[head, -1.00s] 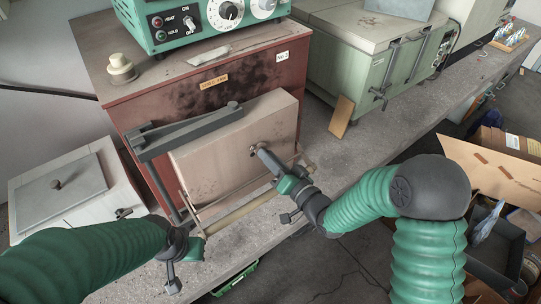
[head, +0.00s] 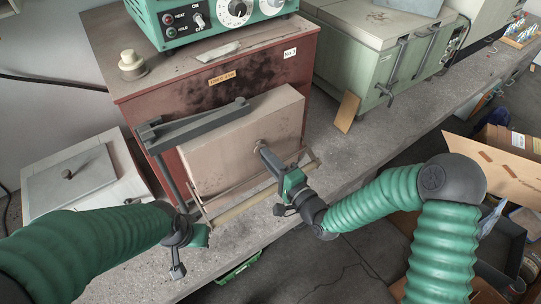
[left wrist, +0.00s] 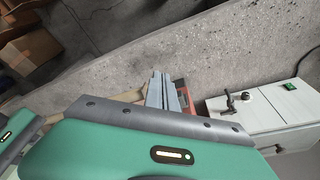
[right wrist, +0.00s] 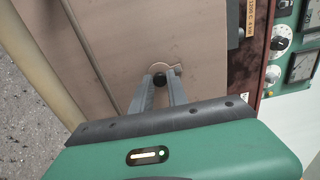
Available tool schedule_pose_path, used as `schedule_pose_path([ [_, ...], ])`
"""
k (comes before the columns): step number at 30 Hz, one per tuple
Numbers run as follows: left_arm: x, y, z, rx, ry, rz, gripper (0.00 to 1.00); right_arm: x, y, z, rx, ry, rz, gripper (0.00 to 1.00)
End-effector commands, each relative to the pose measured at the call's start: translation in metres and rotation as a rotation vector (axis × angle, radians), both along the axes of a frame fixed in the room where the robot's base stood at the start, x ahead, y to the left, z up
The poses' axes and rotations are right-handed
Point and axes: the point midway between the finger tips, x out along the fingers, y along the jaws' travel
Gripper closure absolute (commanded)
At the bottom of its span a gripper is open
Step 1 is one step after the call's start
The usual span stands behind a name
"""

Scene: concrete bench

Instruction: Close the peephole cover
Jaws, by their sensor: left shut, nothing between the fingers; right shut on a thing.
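The peephole cover (right wrist: 178,68) is a small pale metal piece on the beige furnace door (head: 225,160), with a dark knob (right wrist: 160,80). My right gripper (head: 264,153) reaches it from the lower right. In the right wrist view its fingers (right wrist: 160,92) are shut on the dark knob. The fingers hide part of the fitting, so I cannot tell how far the cover lies over the hole. My left gripper (left wrist: 162,92) is shut and empty, low at the left front of the furnace; its fingers are hard to make out in the head view.
The red furnace (head: 215,85) carries a green control box (head: 215,20). A grey bar (head: 195,125) crosses the door top, and a rail (head: 250,200) runs below it. A white box (head: 80,180) stands left, a green chest (head: 370,55) right.

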Motion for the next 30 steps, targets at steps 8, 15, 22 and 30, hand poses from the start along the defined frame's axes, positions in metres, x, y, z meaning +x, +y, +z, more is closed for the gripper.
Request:
schedule_pose_path([
  [8, 0.0000, 0.0000, 0.0045, 0.000, 0.000, 0.000, 1.00, -0.0016, 0.0012, -0.0020, 0.088, 0.070, -0.004, 1.00],
  [15, 0.0000, 0.0000, 0.0051, 0.000, 0.000, 0.000, 1.00, -0.0023, 0.0021, -0.0026, 0.109, 0.087, -0.003, 1.00],
  [22, 0.0000, 0.0000, 0.0050, 0.000, 0.000, 0.000, 1.00, -0.0025, 0.0022, -0.0030, 0.110, 0.089, -0.003, 1.00],
  [30, 0.0000, 0.0000, 0.0050, 0.000, 0.000, 0.000, 1.00, -0.0027, 0.0025, -0.0023, 0.109, 0.086, -0.002, 0.58],
])
